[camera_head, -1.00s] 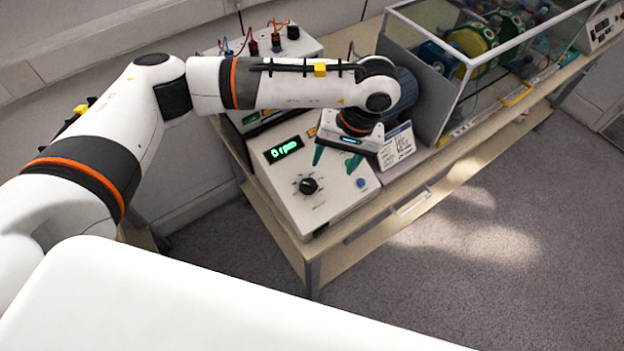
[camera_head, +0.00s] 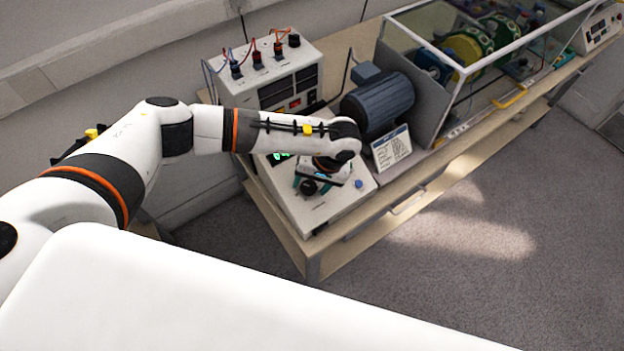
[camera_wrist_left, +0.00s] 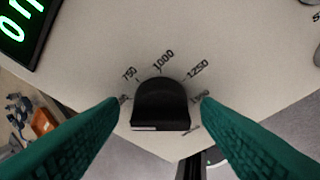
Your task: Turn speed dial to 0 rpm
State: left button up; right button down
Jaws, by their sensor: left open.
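The speed dial is a black knob (camera_wrist_left: 160,105) on a pale control box (camera_head: 331,207); it also shows small and dark in the head view (camera_head: 309,188). Printed marks 750, 1000 and 1250 arc above the knob in the left wrist view; lower marks are partly covered by the fingers. A white line shows at the knob's lower edge. My left gripper (camera_wrist_left: 160,102) is open, its green fingers on either side of the knob with gaps visible. The green-lit display (camera_wrist_left: 25,22) starts with a 0; my arm partly hides it in the head view. My right gripper is not in view.
A blue round button (camera_head: 359,184) is on the box's right. A dark motor (camera_head: 378,104), a printed card (camera_head: 392,149) and a clear-walled enclosure (camera_head: 462,75) stand further right. A power unit (camera_head: 266,72) with cables is behind. The bench's front edge is close to the box.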

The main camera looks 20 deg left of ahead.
pick_arm(q)
jog(key=c, duration=1)
jog(key=shift+o, duration=0.2)
jog(key=shift+f+n+b, duration=0.15)
jog(key=shift+n+b, duration=0.45)
jog(key=shift+b, duration=0.2)
jog(key=n+t+h+b, duration=0.1)
jog(key=n+b, duration=0.3)
jog(key=b, duration=0.1)
jog(key=n+h+b, duration=0.1)
jog(key=n+b, duration=0.3)
jog(key=b, duration=0.1)
jog(key=shift+s+a+f+t+h+b, duration=0.1)
jog(key=shift+a+f+t+h+b, duration=0.1)
jog(key=shift+t+h+b, duration=0.2)
jog(key=n+t+b, duration=0.1)
jog(key=n+b, duration=0.2)
jog(key=b, duration=0.2)
jog(key=n+t+b, duration=0.1)
jog(key=n+b, duration=0.2)
jog(key=b, duration=0.3)
jog(key=shift+s+r+n+h, duration=0.1)
jog(key=shift+s+n+h, duration=0.05)
jog(key=shift+n+h, duration=0.15)
jog(key=shift+r+n+b, duration=0.2)
jog(key=shift+n+b, duration=0.4)
jog(key=shift+b, duration=0.05)
jog(key=o, duration=1)
jog(key=shift+s, duration=0.1)
jog(key=shift+c, duration=0.2)
